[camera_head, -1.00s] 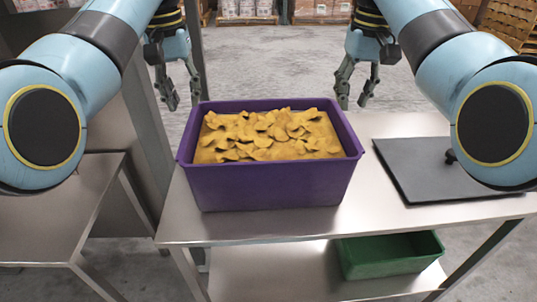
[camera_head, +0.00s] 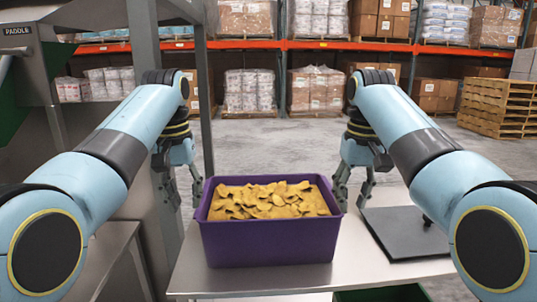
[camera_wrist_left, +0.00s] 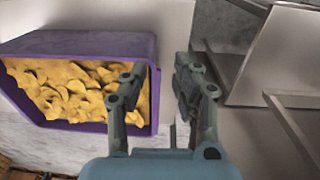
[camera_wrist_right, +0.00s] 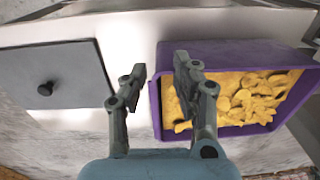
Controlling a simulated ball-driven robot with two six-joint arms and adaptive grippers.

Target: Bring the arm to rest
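My left gripper (camera_head: 184,190) hangs open and empty just left of the purple bin, fingers pointing down. It also shows open in the left wrist view (camera_wrist_left: 152,85), with the bin's rim beside one finger. My right gripper (camera_head: 351,191) hangs open and empty just right of the bin. The purple bin (camera_head: 268,245) stands upright on the steel table, filled with yellow chip-like pieces (camera_head: 268,200). I cannot tell whether any finger touches the bin.
The steel table (camera_head: 215,283) carries a dark flat plate with a knob (camera_head: 405,238) at the right. A green bin (camera_head: 385,294) shows below. A steel post (camera_head: 204,120) stands close behind my left gripper. Racks with boxes (camera_head: 378,45) and pallets (camera_head: 498,105) are at the back.

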